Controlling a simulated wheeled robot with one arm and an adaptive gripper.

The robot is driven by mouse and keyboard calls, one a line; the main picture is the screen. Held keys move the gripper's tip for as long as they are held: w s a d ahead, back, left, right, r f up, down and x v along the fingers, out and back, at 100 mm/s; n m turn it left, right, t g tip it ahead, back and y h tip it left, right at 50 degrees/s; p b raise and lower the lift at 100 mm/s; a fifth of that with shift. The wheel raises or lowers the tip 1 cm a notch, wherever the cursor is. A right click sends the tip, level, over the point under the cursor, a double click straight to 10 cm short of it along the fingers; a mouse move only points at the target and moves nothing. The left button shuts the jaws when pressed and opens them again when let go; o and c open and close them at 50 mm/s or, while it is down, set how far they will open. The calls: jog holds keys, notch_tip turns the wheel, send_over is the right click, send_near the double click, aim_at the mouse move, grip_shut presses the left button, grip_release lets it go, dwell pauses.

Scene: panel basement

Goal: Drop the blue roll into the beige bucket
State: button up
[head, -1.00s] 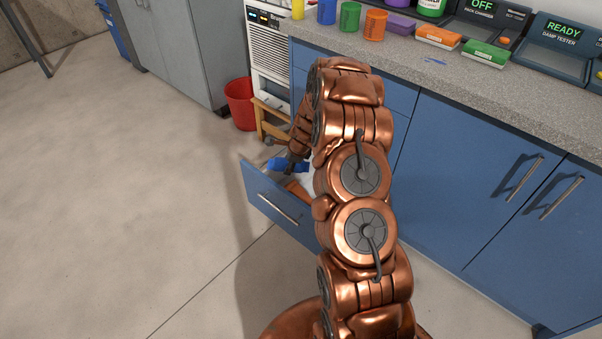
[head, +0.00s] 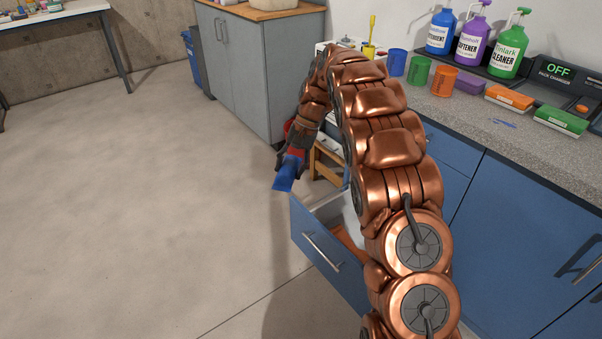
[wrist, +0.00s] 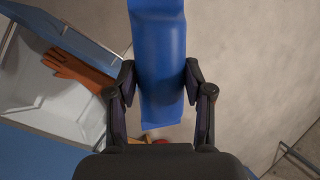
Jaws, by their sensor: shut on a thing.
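The blue roll (head: 284,178) is held in my gripper (head: 291,162), in the air near the open drawer and above the floor. In the wrist view the roll (wrist: 160,50) runs between the two dark fingers (wrist: 161,92), which press on its sides. A pale beige container (head: 272,4), possibly the beige bucket, stands on the wooden top of the grey cabinet. The top edge of the head view cuts it off, so its rim and inside are hidden.
A blue drawer (head: 326,256) stands open below my arm; an orange-brown glove (wrist: 80,70) lies in it. A red bucket (head: 287,127) is mostly hidden behind my gripper. Bottles and cups stand on the counter (head: 470,125). The floor at left is clear.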

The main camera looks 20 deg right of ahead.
aim_at(279, 189)
jog(key=s+a+n+g+b, duration=0.1)
jog(key=s+a+n, duration=0.1)
jog(key=s+a+r+n+g+b, duration=0.1)
jog(key=s+n, duration=0.1)
jog(key=n, duration=0.1)
jog(key=shift+s+a+r+h, duration=0.1)
jog(key=shift+s+a+h, duration=0.05)
jog(key=shift+a+h, duration=0.25)
jog(key=p, duration=0.2)
jog(key=shift+s+a+f+p, duration=0.2)
jog(key=shift+f+p, duration=0.1)
jog(key=shift+p, duration=0.4)
jog(key=shift+s+p, duration=0.1)
jog(key=shift+p, duration=1)
